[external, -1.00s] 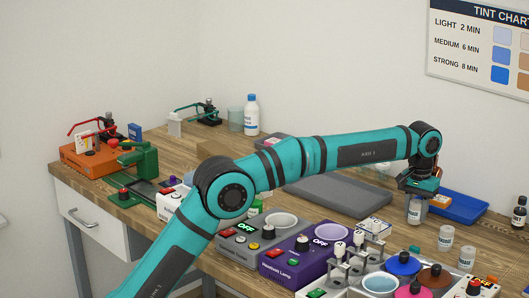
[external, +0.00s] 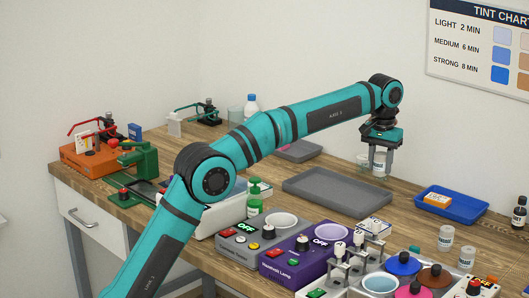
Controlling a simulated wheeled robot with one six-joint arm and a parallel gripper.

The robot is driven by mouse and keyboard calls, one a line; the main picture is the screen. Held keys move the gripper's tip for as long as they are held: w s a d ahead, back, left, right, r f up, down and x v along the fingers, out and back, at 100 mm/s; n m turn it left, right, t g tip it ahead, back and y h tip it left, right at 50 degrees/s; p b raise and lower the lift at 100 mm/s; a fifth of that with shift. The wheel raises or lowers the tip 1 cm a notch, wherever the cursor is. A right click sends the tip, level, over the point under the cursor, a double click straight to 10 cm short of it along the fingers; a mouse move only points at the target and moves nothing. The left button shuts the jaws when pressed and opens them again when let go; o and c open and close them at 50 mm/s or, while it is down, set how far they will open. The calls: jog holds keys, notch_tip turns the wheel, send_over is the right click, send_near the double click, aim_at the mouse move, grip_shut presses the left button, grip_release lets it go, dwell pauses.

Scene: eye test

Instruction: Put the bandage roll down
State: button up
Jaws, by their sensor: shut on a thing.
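My gripper (external: 380,170) points down above the back of the bench, behind the grey tray (external: 345,192). It is shut on a small pale jar (external: 379,160) with a dark label. The jar is upright between the fingers and looks raised, but its gap to the bench is hard to judge. It resembles the two labelled jars at the right, a nearer one (external: 467,258) and a farther one (external: 446,238). I cannot make out a bandage roll in this view. The grey tray is empty.
A blue tray (external: 478,207) holding an orange and white box (external: 437,199) lies at right. A clear vessel (external: 363,161) stands just left of the held jar. A purple lamp unit (external: 298,255) and colour pots (external: 404,263) fill the front. Bare wood lies right of the grey tray.

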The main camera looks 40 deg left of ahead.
send_over(348, 196)
jog(key=shift+n, duration=0.4)
jog(key=shift+s+f, duration=0.1)
jog(key=shift+f, duration=4.8)
jog(key=shift+f, duration=0.1)
jog(key=o, duration=1)
notch_tip(348, 196, up, 12)
jog(key=shift+r, duration=0.1)
